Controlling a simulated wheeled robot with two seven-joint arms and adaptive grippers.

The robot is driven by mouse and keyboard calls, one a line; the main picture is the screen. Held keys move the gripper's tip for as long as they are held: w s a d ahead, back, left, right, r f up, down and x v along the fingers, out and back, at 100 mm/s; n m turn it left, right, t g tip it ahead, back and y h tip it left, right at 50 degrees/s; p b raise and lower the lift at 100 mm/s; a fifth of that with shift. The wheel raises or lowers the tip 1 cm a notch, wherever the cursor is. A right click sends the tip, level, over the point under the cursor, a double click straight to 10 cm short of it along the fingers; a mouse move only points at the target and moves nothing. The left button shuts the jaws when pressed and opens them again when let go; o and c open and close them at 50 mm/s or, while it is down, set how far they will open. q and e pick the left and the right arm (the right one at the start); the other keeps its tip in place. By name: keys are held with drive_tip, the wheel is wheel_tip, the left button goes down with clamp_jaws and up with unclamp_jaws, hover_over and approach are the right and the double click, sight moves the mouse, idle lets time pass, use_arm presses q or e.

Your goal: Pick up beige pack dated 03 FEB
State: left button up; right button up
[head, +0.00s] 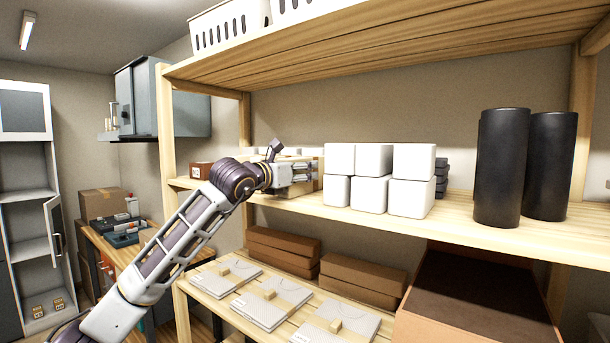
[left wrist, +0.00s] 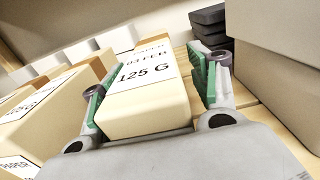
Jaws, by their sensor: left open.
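The beige pack (left wrist: 148,104) shows in the left wrist view with a white label reading "03 FEB" and "125 G". It lies on the wooden shelf between the two green-padded fingers of my left gripper (left wrist: 155,88). The gripper is open, with one finger on each side of the pack; I cannot tell if either pad touches it. In the head view my left gripper (head: 303,172) reaches over the middle shelf, just left of the white boxes, and mostly hides the packs there. My right gripper is not in view.
Other labelled beige packs (left wrist: 45,115) stand close on the left in the wrist view. White boxes (head: 368,162) are stacked right of the gripper, with dark pieces (head: 441,178) behind. Black cylinders (head: 502,168) stand further right. An upper shelf (head: 400,50) hangs overhead.

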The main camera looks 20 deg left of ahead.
use_arm(q)
drive_tip(key=shift+c, duration=0.2)
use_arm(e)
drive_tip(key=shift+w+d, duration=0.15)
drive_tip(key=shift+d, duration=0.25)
use_arm(q)
drive_tip(key=c, duration=1.2)
clamp_jaws()
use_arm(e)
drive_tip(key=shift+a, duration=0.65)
use_arm(q)
drive_tip(key=shift+r, duration=0.15)
